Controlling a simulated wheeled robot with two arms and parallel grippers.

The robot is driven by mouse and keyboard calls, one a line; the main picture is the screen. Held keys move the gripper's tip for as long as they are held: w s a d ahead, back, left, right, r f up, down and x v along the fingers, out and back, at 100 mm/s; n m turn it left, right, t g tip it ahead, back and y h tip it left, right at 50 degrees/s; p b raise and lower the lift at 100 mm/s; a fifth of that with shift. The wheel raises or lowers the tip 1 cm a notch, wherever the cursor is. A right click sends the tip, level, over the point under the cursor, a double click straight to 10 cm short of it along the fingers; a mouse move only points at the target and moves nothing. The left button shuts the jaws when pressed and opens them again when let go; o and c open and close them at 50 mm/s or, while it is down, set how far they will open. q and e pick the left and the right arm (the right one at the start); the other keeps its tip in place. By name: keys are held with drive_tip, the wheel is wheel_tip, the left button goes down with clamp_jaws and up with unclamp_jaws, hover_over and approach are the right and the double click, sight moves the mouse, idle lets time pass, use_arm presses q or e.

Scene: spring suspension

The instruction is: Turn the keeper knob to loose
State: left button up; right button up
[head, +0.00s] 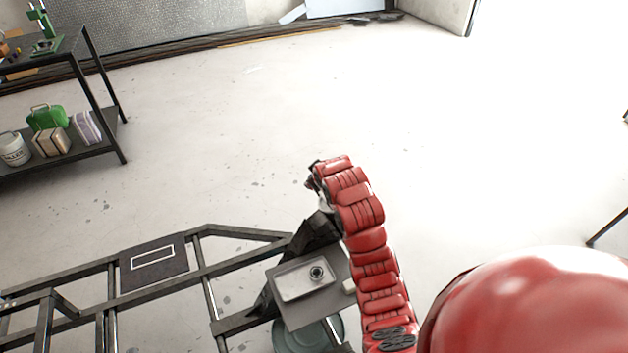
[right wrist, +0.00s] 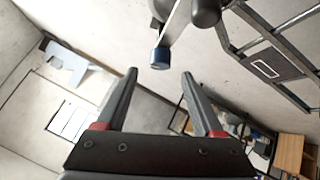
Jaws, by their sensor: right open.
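A small blue cylindrical knob (right wrist: 160,58), which looks like the keeper knob, shows in the right wrist view beside a pale bar and dark grey rounded parts. My right gripper (right wrist: 159,74) is open, its two dark fingers pointing towards the knob. The knob appears in line with the gap, just beyond the fingertips; no contact shows. In the head view my red right arm reaches up the middle, and its far end hides the knob and most of the gripper. Any loose or tight marking is not readable. My left gripper is in neither view.
A dark metal frame (head: 208,290) runs along the lower left. A metal tray (head: 290,292) with a round dark part (head: 317,272) sits on a grey plate beside my arm. A shelf unit (head: 100,88) stands at upper left. The floor beyond is clear.

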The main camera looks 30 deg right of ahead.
drive_tip(key=p+v, duration=0.3)
drive_tip(key=v, duration=0.8)
drive_tip(key=shift+s+r, duration=0.25)
